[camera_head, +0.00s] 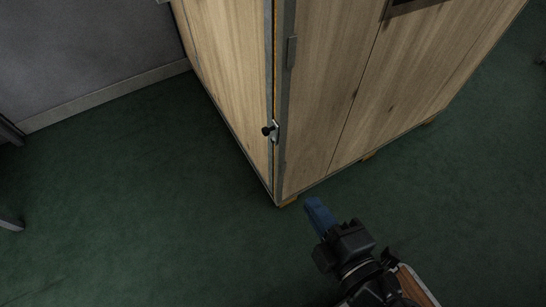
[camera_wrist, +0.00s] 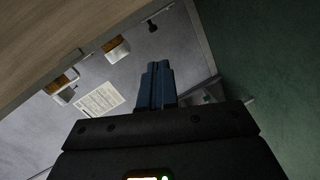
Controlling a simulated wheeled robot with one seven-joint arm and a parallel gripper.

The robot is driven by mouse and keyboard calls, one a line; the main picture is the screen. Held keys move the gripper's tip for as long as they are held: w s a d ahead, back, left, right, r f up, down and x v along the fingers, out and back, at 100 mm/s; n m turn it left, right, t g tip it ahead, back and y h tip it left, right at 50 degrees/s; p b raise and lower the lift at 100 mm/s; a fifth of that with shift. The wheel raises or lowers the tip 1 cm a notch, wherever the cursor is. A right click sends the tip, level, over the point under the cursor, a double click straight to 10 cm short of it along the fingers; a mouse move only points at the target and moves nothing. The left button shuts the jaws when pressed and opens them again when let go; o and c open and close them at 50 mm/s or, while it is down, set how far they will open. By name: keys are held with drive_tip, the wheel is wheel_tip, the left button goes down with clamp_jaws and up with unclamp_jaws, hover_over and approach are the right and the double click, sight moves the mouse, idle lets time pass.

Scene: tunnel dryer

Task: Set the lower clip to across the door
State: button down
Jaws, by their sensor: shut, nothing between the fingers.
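The lower clip (camera_head: 270,130) is a small metal fitting with a black knob, on the front corner edge of the wooden dryer cabinet (camera_head: 320,90). The knob sticks out to the left in the head view; I cannot tell clearly how the clip lies relative to the door seam. My gripper (camera_head: 315,208) has blue fingers, closed together and empty. It is below and to the right of the clip in the head view, apart from it. The closed fingers also show in the wrist view (camera_wrist: 155,82), where I cannot identify the clip with certainty.
A hinge-like metal piece (camera_head: 291,52) sits higher on the corner. The cabinet stands on wooden feet (camera_head: 288,201). A grey wall (camera_head: 80,50) is behind at left. The green floor (camera_head: 140,220) is open left of the cabinet. A white sheet (camera_wrist: 100,99) shows in the wrist view.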

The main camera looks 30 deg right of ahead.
sight(266, 134)
drive_tip(key=w+f+n+b, duration=0.1)
drive_tip(key=w+f+t+h+b, duration=0.1)
drive_tip(key=w, duration=0.1)
drive_tip(key=w+a+n+b, duration=0.1)
drive_tip(key=w+b, duration=0.1)
drive_tip(key=shift+f+n+t+h, duration=0.3)
drive_tip(key=shift+f+t, duration=0.1)
drive_tip(key=w+d+p, duration=0.2)
drive_tip(key=w, duration=1.1)
drive_tip(key=shift+w+d+f, duration=0.25)
drive_tip(key=shift+w+f, duration=0.1)
drive_tip(key=shift+f, duration=0.1)
drive_tip(key=shift+r+p, duration=0.15)
drive_tip(key=shift+p, duration=0.25)
drive_tip(key=shift+r+p, duration=0.1)
drive_tip(key=shift+p, duration=0.35)
drive_tip(key=shift+w+p, duration=0.1)
drive_tip(key=shift+p, duration=0.3)
